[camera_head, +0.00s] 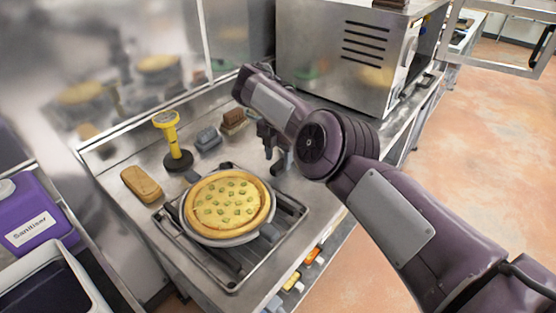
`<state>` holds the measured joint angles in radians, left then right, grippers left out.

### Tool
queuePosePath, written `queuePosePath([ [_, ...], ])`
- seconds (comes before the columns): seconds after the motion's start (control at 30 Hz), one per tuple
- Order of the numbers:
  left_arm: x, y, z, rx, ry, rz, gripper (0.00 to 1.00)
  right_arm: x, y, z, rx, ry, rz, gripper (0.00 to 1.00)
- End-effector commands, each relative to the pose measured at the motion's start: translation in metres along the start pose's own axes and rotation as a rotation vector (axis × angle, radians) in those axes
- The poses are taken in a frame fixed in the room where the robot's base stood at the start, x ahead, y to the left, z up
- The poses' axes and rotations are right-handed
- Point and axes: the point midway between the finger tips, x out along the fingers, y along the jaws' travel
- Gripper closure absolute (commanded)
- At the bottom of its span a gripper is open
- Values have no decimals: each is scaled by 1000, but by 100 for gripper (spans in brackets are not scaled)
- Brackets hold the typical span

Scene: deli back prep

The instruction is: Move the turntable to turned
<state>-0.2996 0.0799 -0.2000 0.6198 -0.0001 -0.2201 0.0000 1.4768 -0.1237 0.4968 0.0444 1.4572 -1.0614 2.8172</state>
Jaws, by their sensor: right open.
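A round, pizza-like food (226,203) with a yellow top and green pieces sits on a grey round plate (243,241), which appears to be the turntable. The plate rests over a dark metal rack (284,219) on the steel counter. My right gripper (272,162) is open and points down just behind and to the right of the plate's rim. It looks apart from the rim, though its height is hard to judge. My right arm comes in from the lower right. My left gripper is not in view.
A yellow-handled tool (172,140) with a dark base stands behind the plate. A tan block (141,183), grey blocks (208,138) and a brown block (234,118) lie nearby. A steel oven (345,55) stands at the back right. A purple sanitiser container (30,212) is at left.

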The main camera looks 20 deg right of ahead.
Motion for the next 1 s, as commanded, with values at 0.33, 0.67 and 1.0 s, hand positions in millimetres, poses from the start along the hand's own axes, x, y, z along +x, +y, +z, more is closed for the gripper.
queuePosePath([
  [0.33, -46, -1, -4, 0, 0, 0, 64, -54, 1, 0, 1, -1, 0, 51],
  [0.67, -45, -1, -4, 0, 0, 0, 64, -55, 1, 0, 1, 0, 0, 51],
  [1.0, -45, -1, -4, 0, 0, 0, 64, -55, 1, 0, 1, 0, 0, 51],
])
